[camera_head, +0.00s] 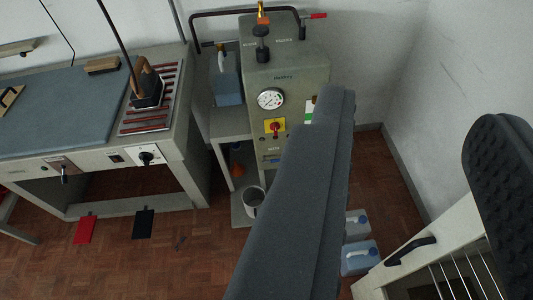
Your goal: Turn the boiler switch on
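The boiler (287,85) is a grey-beige cabinet with a round white pressure gauge (271,98) on its front. Below the gauge is the boiler switch (275,127), a red knob on a yellow plate. The knob looks roughly upright, but its marks are too small to read, so I cannot tell on from off. The switch stays visible left of this board.
An ironing table (70,115) with an iron (147,88) stands at left. A blue container (226,80) and a bucket (253,197) are beside the boiler. Canisters (358,256) stand on the floor right of the board. A black studded pad (500,190) is close at right.

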